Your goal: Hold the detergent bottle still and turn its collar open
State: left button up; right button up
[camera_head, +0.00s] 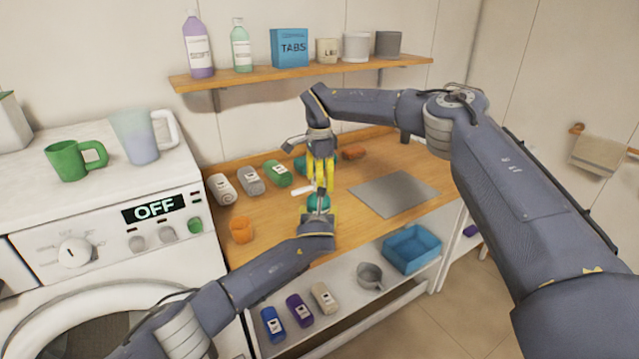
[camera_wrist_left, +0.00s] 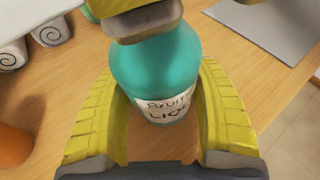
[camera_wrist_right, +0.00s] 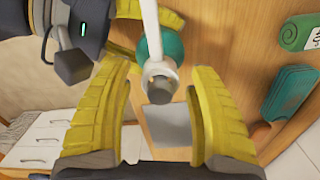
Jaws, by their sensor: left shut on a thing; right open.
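The teal detergent bottle (camera_head: 318,201) stands on the wooden counter, apparently upright. My left gripper (camera_head: 318,213) is shut on its body from the front; in the left wrist view the yellow fingers flank the teal body (camera_wrist_left: 158,68) and its white, partly covered label (camera_wrist_left: 168,108). My right gripper (camera_head: 320,176) is directly above, pointing down with open fingers. In the right wrist view the pale collar and top (camera_wrist_right: 160,80) lie between its fingers (camera_wrist_right: 155,85), with a white spout (camera_wrist_right: 150,25) sticking out. In the left wrist view right fingertips (camera_wrist_left: 135,15) hide the collar; contact is unclear.
Rolled towels (camera_head: 250,181) and an orange cup (camera_head: 241,230) stand left of the bottle. A grey mat (camera_head: 394,194) lies to the right. Behind are an orange block (camera_head: 354,153) and a wall shelf (camera_head: 300,73). A blue bin (camera_head: 412,249) sits below the counter.

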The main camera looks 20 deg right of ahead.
notch_tip(320, 180, up, 11)
jog(key=shift+r, duration=0.2)
dwell(0.3)
pick_arm(q)
jog(key=o, duration=1.6)
jog(key=shift+o, duration=0.2)
jog(key=shift+s, duration=0.15)
